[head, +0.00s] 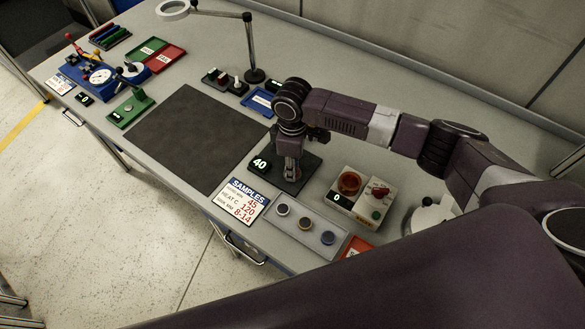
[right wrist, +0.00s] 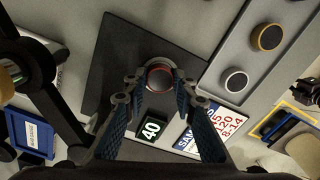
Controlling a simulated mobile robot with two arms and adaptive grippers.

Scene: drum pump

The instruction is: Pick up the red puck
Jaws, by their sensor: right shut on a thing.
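The red puck (right wrist: 159,77) shows in the right wrist view as a dark disc with a red rim, over the black square pad (right wrist: 108,65). My right gripper (right wrist: 160,84) is shut on it, with one fingertip on each side. In the head view my right gripper (head: 291,174) points down over the same pad (head: 305,169), and the puck is hidden by the fingers. I cannot tell whether the puck is clear of the pad. My left gripper is not in view.
A grey tray (head: 294,236) with several pucks lies in front of the pad. A "40" display (head: 260,163) and the samples card (head: 239,202) stand close by. A control box (head: 361,198) is on the right. A large dark mat (head: 195,135) lies bare on the left.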

